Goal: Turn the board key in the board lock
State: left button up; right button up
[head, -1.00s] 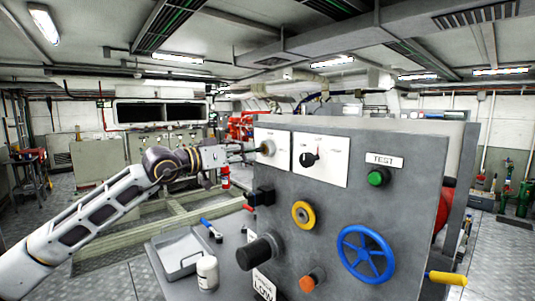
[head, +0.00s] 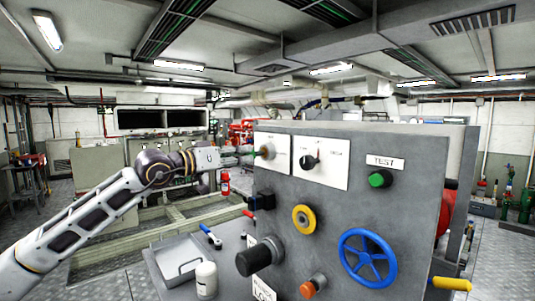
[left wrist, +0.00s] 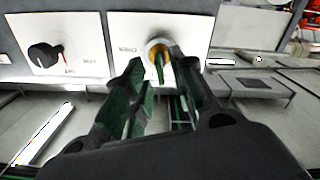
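The board lock (head: 267,152) is a round fitting on a white plate at the upper left of the grey board. In the left wrist view, the lock (left wrist: 154,46) is straight ahead, with a brass-yellow piece that looks like the board key (left wrist: 161,66) at it. My left gripper (head: 248,155) points at the lock from the left. In the left wrist view, the fingers of the left gripper (left wrist: 160,76) are apart, on either side of the key's line, with a gap between them. Contact with the key cannot be made out. My right gripper is out of view.
Right of the lock is a black rotary switch (head: 310,161). A metal tray (head: 182,258) and white bottle (head: 206,279) stand below my arm.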

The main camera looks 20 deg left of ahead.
aim_at(250, 154)
pick_arm(q)
jog(key=shift+n, duration=17.3)
jog(key=shift+w, duration=0.1)
jog(key=shift+p+x, duration=1.3)
jog(key=shift+x, duration=0.4)
